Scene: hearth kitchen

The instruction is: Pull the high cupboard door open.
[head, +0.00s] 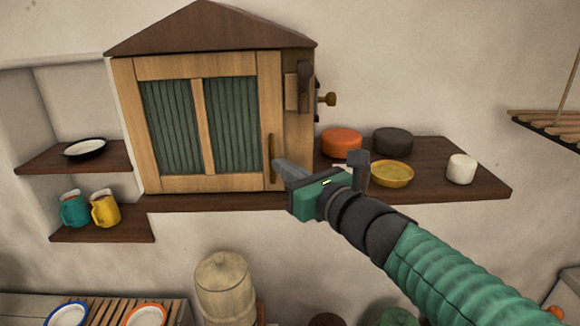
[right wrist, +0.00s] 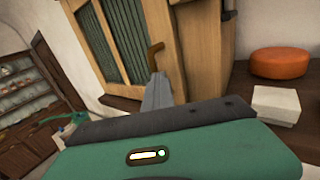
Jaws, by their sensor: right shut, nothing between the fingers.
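The high cupboard (head: 290,130) is a wooden box with a peaked top standing on a wall shelf. Its door (head: 202,182) has a light wood frame and green curtained panels, and it looks closed. My right gripper (head: 284,171) is shut and empty. Its tip is close to the lower end of the handle; I cannot tell whether they touch. My left gripper is not in view.
On the shelf (head: 480,188) right of the cupboard are an orange round box (head: 341,141), a dark one (head: 393,141), a yellow bowl (head: 392,173) and a white cup (head: 461,168). Lower left shelves hold a plate (head: 85,148) and mugs (head: 105,210). A brass knob (head: 327,99) sticks out at the cupboard's right side.

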